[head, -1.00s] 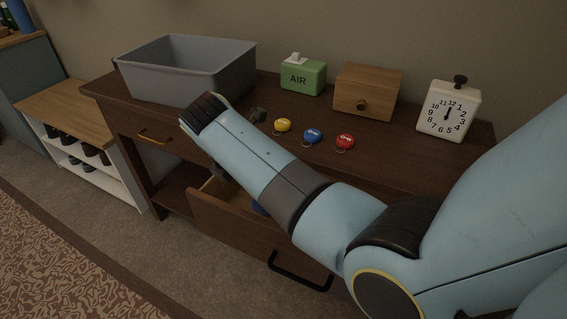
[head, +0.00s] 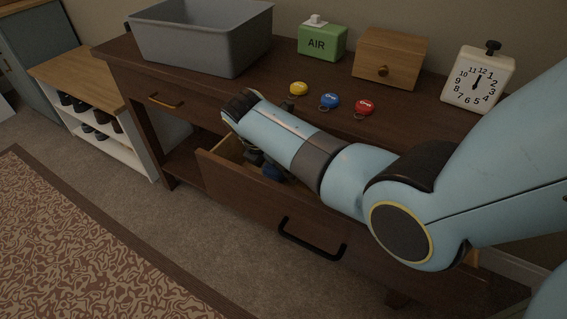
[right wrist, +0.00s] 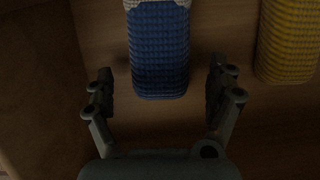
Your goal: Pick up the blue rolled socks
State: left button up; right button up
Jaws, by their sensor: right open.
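The blue rolled socks (right wrist: 160,55) lie on the wooden drawer floor in the right wrist view, with a pale patterned band at their far end. My right gripper (right wrist: 160,84) is open, its two fingers on either side of the near part of the socks, with gaps showing on both sides. In the head view, a bit of blue (head: 272,172) shows in the open drawer (head: 262,205), mostly hidden by my right arm. The right gripper (head: 254,157) there is partly hidden and reaches down into the drawer. My left gripper is not in view.
A yellow rolled item (right wrist: 290,42) lies right of the blue socks. On the tabletop are a grey bin (head: 200,45), a green AIR box (head: 322,43), a wooden box (head: 389,60), a clock (head: 478,80) and yellow, blue and red key tags (head: 330,101).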

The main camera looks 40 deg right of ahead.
jog(key=c, duration=1.3)
